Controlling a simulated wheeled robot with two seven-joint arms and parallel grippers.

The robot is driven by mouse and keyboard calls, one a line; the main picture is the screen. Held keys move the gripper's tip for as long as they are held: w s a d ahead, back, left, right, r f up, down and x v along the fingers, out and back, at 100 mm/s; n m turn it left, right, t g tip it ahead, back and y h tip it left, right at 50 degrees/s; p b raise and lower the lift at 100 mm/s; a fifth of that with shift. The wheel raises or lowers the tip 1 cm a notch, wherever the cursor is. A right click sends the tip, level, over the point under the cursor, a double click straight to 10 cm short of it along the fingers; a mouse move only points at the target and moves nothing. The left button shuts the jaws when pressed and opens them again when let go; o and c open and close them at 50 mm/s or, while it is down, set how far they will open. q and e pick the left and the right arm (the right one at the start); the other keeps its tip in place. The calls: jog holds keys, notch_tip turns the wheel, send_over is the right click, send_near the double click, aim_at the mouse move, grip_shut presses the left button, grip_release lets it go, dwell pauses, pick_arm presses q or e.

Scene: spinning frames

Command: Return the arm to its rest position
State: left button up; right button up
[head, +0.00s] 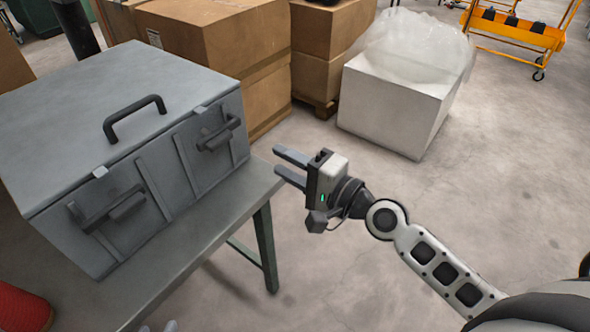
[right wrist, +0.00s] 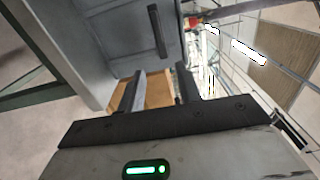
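My right arm reaches in from the lower right of the head view. Its gripper (head: 278,161) is held beside the right corner of the grey table (head: 226,213), with its fingers pointing left. The two fingers are apart with nothing between them, and the right wrist view shows the same empty gap (right wrist: 159,84). Only a small pale piece, perhaps part of my left gripper (head: 167,327), shows at the bottom edge of the head view. Its fingers cannot be made out.
A grey latched case (head: 130,130) stands on the table, left of my right gripper. A red object (head: 22,308) is at the lower left. Cardboard boxes (head: 215,45) and a white block (head: 392,100) stand behind. An orange cart (head: 512,30) is far right. Floor around my right arm is clear.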

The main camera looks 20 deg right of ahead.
jog(key=shift+v, duration=0.85)
